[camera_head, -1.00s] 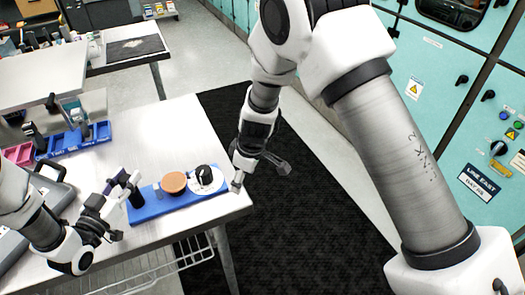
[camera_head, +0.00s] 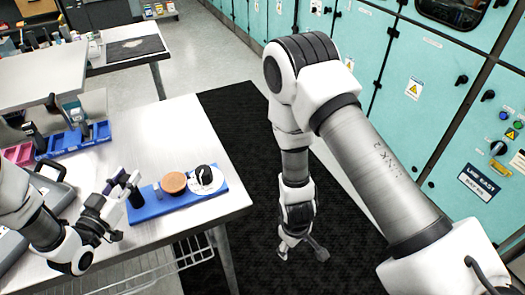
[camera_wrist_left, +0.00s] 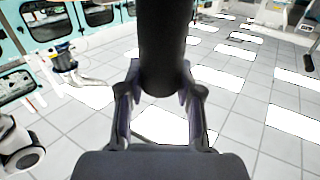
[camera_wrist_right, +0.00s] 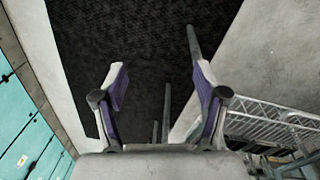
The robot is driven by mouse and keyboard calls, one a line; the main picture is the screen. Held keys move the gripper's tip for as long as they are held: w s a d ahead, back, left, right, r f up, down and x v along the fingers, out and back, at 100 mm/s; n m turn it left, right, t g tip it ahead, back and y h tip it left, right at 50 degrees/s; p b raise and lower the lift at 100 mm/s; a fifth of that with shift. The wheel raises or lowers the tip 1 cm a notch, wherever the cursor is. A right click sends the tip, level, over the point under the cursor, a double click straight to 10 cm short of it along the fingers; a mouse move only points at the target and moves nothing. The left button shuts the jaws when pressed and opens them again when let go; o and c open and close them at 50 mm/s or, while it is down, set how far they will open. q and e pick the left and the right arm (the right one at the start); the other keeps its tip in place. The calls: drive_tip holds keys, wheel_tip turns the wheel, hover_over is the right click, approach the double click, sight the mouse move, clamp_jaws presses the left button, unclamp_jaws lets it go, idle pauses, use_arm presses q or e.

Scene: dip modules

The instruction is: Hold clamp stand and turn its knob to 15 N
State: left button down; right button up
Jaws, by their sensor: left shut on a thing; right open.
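The clamp stand has a blue base (camera_head: 155,208) lying on the white table near its right edge. On the base stand a black post (camera_head: 136,197) at the left, a brown disc (camera_head: 173,183) in the middle and a white dial with a black knob (camera_head: 204,174) at the right. My left gripper (camera_head: 125,181) is shut on the black post, which fills the space between its fingers in the left wrist view (camera_wrist_left: 162,50). My right gripper (camera_head: 302,249) is open and empty, off the table's right side and apart from the knob. The dial's marks are too small to read.
The white table (camera_head: 190,130) holds blue bins (camera_head: 80,138) and a grey case at the left. A dark mat (camera_head: 245,130) covers the floor beside the table. Teal cabinets (camera_head: 430,130) stand at the right. A wire rack (camera_wrist_right: 275,122) hangs below the table.

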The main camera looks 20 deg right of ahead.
drive_tip(key=s, duration=0.1)
drive_tip(key=s+f, duration=0.1)
drive_tip(key=shift+s+d+f+m, duration=0.1)
drive_tip(key=shift+s+d+m, duration=0.05)
drive_tip(key=shift+s+m, duration=0.25)
drive_tip(key=w+a+r+n+y, duration=0.1)
drive_tip(key=w+r, duration=0.4)
drive_tip(key=w, duration=0.4)
drive_tip(key=w+r+t+y, duration=0.1)
drive_tip(key=w+r, duration=0.3)
drive_tip(key=w, duration=0.4)
drive_tip(key=w+a+r+n, duration=0.1)
drive_tip(key=w+r, duration=0.4)
drive_tip(key=w, duration=0.4)
wheel_tip(320, 180, up, 13)
drive_tip(key=n+g+h, duration=0.1)
drive_tip(key=n, duration=0.3)
hover_over(204, 170)
wheel_tip(204, 170, down, 12)
drive_tip(key=shift+r, duration=0.1)
drive_tip(key=c, duration=1.1)
